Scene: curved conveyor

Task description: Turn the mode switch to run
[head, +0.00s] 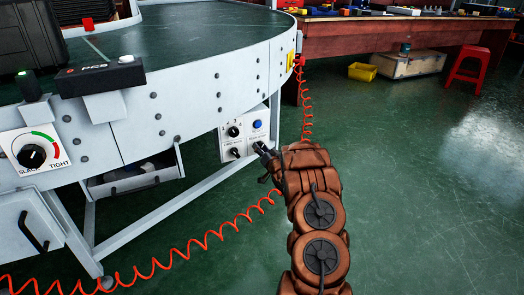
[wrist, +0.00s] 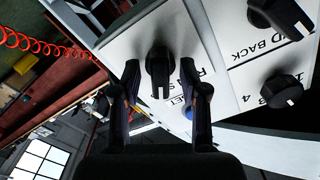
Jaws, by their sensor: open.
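The mode switch appears to be the black knob (wrist: 160,68) on the white control panel (wrist: 205,45) in the wrist view. Its pale pointer mark faces down in that picture. The lettering beside it is partly hidden, so I cannot read its setting. My gripper (wrist: 160,82) is open, with one finger on each side of the knob and a visible gap on both sides. In the head view, my gripper (head: 261,149) is at the lower right of the control panel (head: 244,138) and hides this knob.
Two other black knobs, one by "BACK" (wrist: 281,17) and one numbered (wrist: 281,91), sit close by. A blue button (head: 257,124) is above my gripper. A coiled red hose (head: 215,238) hangs in front of the conveyor (head: 190,85). The green floor at right is open.

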